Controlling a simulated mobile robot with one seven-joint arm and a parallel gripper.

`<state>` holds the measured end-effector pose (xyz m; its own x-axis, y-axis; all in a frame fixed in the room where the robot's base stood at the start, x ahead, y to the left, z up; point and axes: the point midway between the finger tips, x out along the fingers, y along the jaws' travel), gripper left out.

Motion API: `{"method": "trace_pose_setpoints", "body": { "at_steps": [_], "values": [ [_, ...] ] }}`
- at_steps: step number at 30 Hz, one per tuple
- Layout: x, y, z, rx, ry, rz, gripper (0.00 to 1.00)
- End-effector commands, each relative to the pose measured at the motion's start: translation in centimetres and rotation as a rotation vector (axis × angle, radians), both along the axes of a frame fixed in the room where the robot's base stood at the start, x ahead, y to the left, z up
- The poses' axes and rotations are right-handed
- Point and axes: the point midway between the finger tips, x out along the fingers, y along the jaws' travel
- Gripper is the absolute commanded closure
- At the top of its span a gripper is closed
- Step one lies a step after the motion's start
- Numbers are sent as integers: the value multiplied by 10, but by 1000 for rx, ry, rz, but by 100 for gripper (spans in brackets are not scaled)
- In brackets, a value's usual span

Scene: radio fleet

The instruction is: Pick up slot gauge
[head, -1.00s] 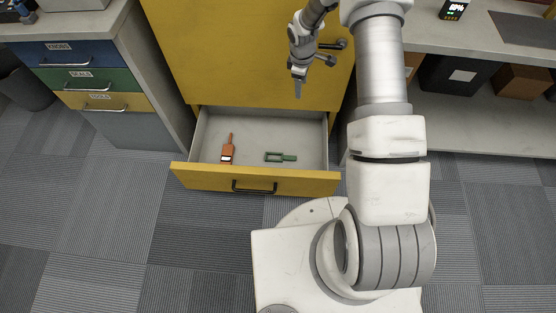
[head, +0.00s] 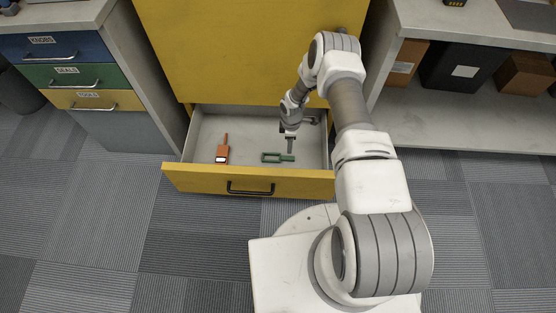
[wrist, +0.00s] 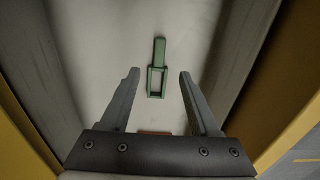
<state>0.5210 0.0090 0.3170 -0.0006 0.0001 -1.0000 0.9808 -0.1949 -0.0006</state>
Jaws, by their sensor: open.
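The slot gauge looks to be the green piece (head: 278,157) with an open rectangular frame and a short handle. It lies flat in the open yellow drawer (head: 250,183), right of the middle. In the wrist view the green gauge (wrist: 159,52) lies ahead, between the lines of the two fingers, with its handle pointing up the picture. My gripper (head: 290,149) is inside the drawer space, just above the handle end in the head view. The gripper (wrist: 158,73) is open and empty. I cannot tell its exact height above the gauge.
An orange tool (head: 222,152) with a small pale patch lies to the left in the same drawer. The drawer walls stand close around the gripper. The yellow cabinet (head: 240,50) rises behind. A workbench with labelled drawers (head: 80,75) is at left, and a shelf (head: 440,125) at right.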

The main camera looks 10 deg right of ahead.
Motion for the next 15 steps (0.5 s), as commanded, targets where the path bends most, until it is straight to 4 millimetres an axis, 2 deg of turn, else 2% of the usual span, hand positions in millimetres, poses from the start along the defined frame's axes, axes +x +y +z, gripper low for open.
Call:
{"method": "trace_pose_setpoints", "body": {
  "at_steps": [1,6,15],
  "values": [
    [-1,0,-17,0,1,0,38],
    [0,0,-49,0,0,0,38],
    [0,0,-66,0,-1,0,38]
  ]
}}
